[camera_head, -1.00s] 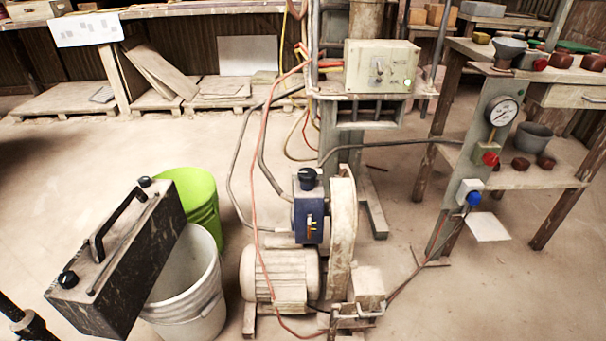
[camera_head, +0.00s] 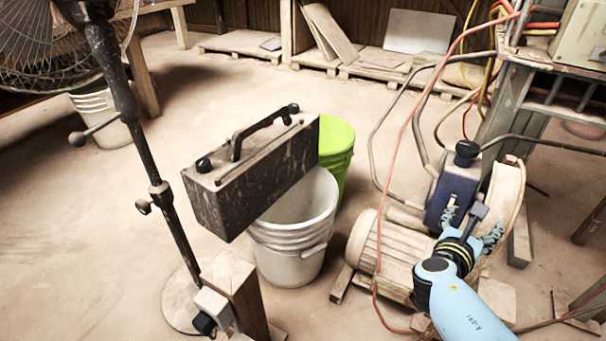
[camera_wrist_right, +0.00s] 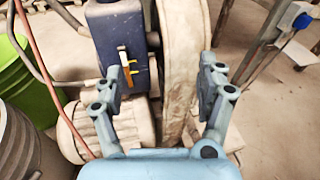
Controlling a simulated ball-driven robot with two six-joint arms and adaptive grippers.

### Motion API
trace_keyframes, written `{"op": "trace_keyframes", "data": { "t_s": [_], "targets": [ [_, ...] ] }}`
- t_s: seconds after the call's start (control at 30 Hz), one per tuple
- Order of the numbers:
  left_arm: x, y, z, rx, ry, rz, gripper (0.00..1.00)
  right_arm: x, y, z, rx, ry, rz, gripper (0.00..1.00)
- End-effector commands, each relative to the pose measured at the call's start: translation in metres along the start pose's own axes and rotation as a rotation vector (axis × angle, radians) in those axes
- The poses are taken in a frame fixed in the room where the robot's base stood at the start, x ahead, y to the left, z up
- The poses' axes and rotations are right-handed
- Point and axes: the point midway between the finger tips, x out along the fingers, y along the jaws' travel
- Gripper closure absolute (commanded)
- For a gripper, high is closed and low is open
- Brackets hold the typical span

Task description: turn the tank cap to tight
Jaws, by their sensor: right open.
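The tank cap (camera_head: 467,150) is a black knob on top of the blue tank (camera_head: 441,195), which stands on the motor unit. The cap's turn position is too small to tell. My right gripper (camera_head: 470,222) is open and empty, below the cap and in front of the tank, apart from the cap. In the right wrist view my gripper (camera_wrist_right: 162,68) has its fingers spread before the tank (camera_wrist_right: 112,35) and the pale wheel guard (camera_wrist_right: 182,60). The tank's sight gauge (camera_wrist_right: 125,68) shows there, but the cap does not. My left gripper is out of view.
A dark box with a handle (camera_head: 255,175) sits over a white bucket (camera_head: 292,240), with a green bucket (camera_head: 336,150) behind. A red cable (camera_head: 405,130) and grey hoses run around the tank. A fan stand (camera_head: 135,130) stands at left.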

Motion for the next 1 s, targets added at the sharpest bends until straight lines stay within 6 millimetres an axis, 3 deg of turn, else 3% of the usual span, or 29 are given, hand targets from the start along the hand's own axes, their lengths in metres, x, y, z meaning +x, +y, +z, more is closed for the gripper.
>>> {"op": "trace_keyframes", "data": {
  "t_s": [0.03,0.1,0.23,0.53,0.9,1.0],
  "targets": [
    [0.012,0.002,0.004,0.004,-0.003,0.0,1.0,0.013,0.022,0.015,-0.009,-0.064,0.011,0.26],
    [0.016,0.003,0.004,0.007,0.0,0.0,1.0,0.025,0.047,0.045,-0.006,-0.139,0.023,0.26],
    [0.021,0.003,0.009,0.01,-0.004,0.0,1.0,0.037,0.071,0.076,0.023,-0.198,0.033,0.26],
    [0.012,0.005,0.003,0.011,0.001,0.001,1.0,0.053,0.075,0.088,0.034,-0.208,0.034,0.26],
    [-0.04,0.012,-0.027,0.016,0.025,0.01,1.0,0.122,0.077,0.099,0.033,-0.205,0.034,0.26],
    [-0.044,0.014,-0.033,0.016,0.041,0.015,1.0,0.134,0.077,0.102,0.034,-0.204,0.035,0.26]
  ]
}}
